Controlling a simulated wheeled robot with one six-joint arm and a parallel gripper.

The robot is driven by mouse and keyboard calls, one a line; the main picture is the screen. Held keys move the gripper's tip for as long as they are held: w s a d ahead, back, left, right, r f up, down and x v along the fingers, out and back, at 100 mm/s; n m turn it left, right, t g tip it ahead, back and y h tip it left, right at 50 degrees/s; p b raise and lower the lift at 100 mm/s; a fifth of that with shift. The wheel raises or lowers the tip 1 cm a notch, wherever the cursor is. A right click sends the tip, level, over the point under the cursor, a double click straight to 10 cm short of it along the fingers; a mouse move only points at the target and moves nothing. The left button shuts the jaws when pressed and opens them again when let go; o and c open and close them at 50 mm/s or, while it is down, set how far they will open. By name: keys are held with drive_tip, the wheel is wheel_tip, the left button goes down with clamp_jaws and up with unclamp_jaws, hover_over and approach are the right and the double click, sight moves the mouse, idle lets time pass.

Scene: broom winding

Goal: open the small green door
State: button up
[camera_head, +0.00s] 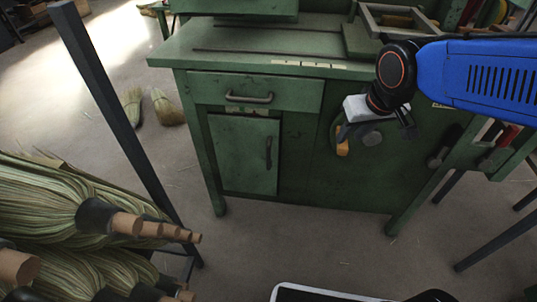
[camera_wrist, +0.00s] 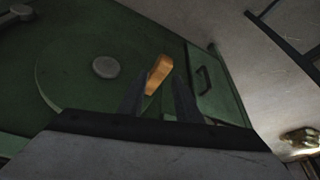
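The small green door (camera_head: 238,155) is on the lower left of the green workbench cabinet and looks closed. Its upright dark handle (camera_head: 268,152) is near its right edge. In the wrist view a green panel that looks like the door (camera_wrist: 222,92) is at the right, with its handle (camera_wrist: 204,79). My gripper (camera_head: 345,133) is to the right of the door, in front of the cabinet's round disc (camera_head: 372,138). In the wrist view my gripper (camera_wrist: 158,95) has its fingers apart, with an orange-brown knob (camera_wrist: 159,72) showing between them; contact is unclear.
A drawer with a bar handle (camera_head: 249,97) sits above the door. A dark slanted post (camera_head: 110,85) and a rack of brooms (camera_head: 60,210) stand at the left. The floor (camera_head: 270,240) in front of the door is clear.

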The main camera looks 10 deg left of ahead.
drive_tip(key=w+a+f+n+y, duration=0.1)
drive_tip(key=a+f, duration=0.1)
drive_tip(key=a, duration=0.7)
drive_tip(key=w+a+f+n, duration=0.1)
drive_tip(key=a+f+n, duration=0.1)
drive_tip(key=a, duration=0.8)
hover_over(268, 166)
drive_tip(key=shift+g, duration=0.4)
drive_tip(key=f, duration=1)
drive_tip(key=w+f, duration=0.1)
drive_tip(key=f, duration=0.5)
clamp_jaws()
